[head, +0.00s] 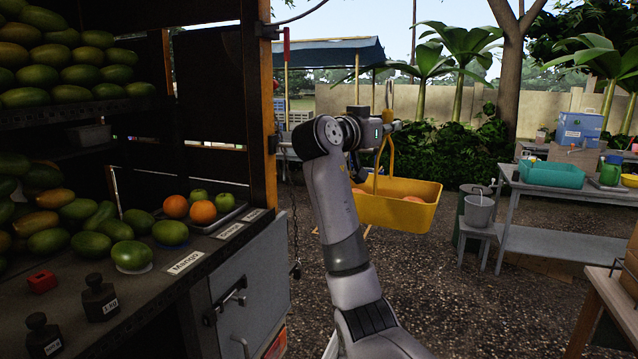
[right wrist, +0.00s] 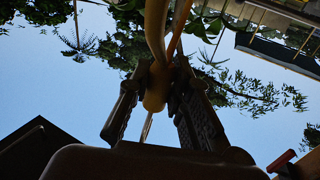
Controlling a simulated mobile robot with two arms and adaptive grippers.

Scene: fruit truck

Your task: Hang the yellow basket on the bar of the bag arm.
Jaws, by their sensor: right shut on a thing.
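The yellow basket (head: 400,212) hangs in the air right of the truck, roughly level, with some orange-coloured fruit in it. My right gripper (head: 389,127) is shut on the top of its yellow handle (head: 386,160). The right wrist view shows the handle (right wrist: 157,40) between the two fingers (right wrist: 155,95). A red upright piece (head: 286,48) and a thin dark curved line (head: 303,14) show by the truck's post; I cannot tell whether either belongs to the bag arm. The bar is not clearly visible. My left gripper is out of view.
The fruit truck's counter (head: 190,262), with mangoes, apples and oranges, stands at left, its wooden post (head: 263,110) beside my right arm. A grey table (head: 560,190) and a grey bucket (head: 479,210) stand at right. The gravel between is mostly open.

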